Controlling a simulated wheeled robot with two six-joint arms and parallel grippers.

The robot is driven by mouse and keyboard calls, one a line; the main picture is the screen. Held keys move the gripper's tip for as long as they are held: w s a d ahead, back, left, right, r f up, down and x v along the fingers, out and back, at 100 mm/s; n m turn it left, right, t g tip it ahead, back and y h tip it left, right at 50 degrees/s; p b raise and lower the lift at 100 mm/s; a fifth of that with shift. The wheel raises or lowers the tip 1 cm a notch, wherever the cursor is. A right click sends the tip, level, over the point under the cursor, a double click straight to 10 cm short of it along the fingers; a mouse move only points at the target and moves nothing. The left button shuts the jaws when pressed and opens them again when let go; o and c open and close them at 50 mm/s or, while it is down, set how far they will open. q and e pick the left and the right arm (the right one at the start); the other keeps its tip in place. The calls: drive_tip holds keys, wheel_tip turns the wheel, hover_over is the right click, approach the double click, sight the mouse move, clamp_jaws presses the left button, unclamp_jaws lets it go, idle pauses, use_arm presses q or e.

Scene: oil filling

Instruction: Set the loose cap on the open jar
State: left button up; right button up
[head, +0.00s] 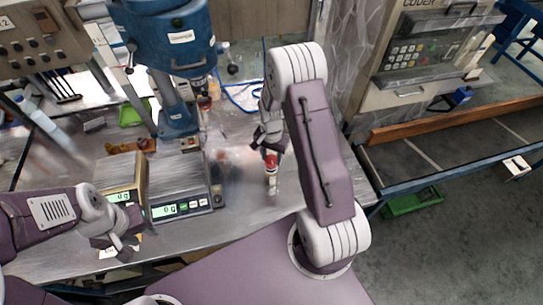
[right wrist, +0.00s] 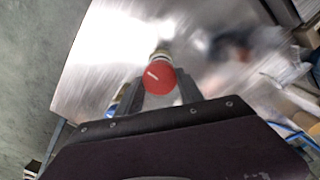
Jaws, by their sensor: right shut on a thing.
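A red cap (head: 271,161) is between the fingers of my right gripper (head: 270,152), which is shut on it. In the right wrist view the cap (right wrist: 160,77) shows its round red top with a short white mark. A small pale jar (head: 272,182) stands on the metal table directly below the cap. Part of the jar (right wrist: 161,51) shows behind the cap in the right wrist view. I cannot tell if cap and jar touch. My left gripper (head: 122,246) is away at the table's front left, with nothing visible in it; its finger gap is unclear.
Two scales (head: 183,209) with green displays stand left of the jar. A blue drill-like machine (head: 170,40) stands behind them. The metal table (head: 235,226) is clear in front of the jar. A conveyor (head: 440,160) lies to the right.

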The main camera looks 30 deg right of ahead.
drive_tip(key=shift+w+a+f, duration=0.1)
drive_tip(key=shift+w, duration=0.05)
drive_tip(key=shift+f, duration=0.1)
drive_tip(key=shift+f, duration=0.35)
drive_tip(key=shift+f+b, duration=0.95)
drive_tip(key=shift+f, duration=0.05)
idle(1.1)
drive_tip(key=o, duration=1.4)
drive_tip(key=shift+c, duration=0.2)
drive_tip(key=shift+r, duration=0.1)
